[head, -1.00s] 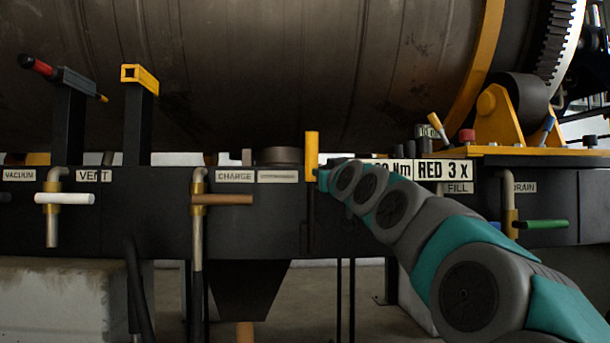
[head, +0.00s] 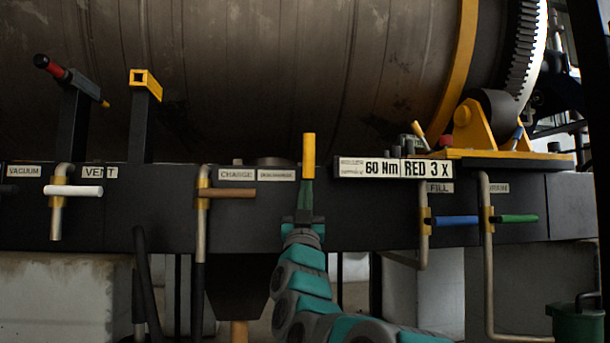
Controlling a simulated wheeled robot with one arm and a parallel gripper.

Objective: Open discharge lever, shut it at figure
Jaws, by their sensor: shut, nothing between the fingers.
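The discharge lever (head: 309,150) has a yellow handle standing upright at the front of the dark panel. It is just right of a small label that appears to read DISCHARGE (head: 276,175). My gripper (head: 306,184) reaches up from below, in front of the panel. The lower part of the lever is hidden behind my gripper. A dark hopper (head: 238,285) hangs below the panel.
The CHARGE valve's brown handle (head: 228,192) is to the left, with the white VENT handle (head: 74,190) beyond. Blue (head: 456,221) and green (head: 517,218) handles are on the right. A white sign (head: 393,168) reads 60 Nm, RED 3 X. The large drum (head: 270,70) is above.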

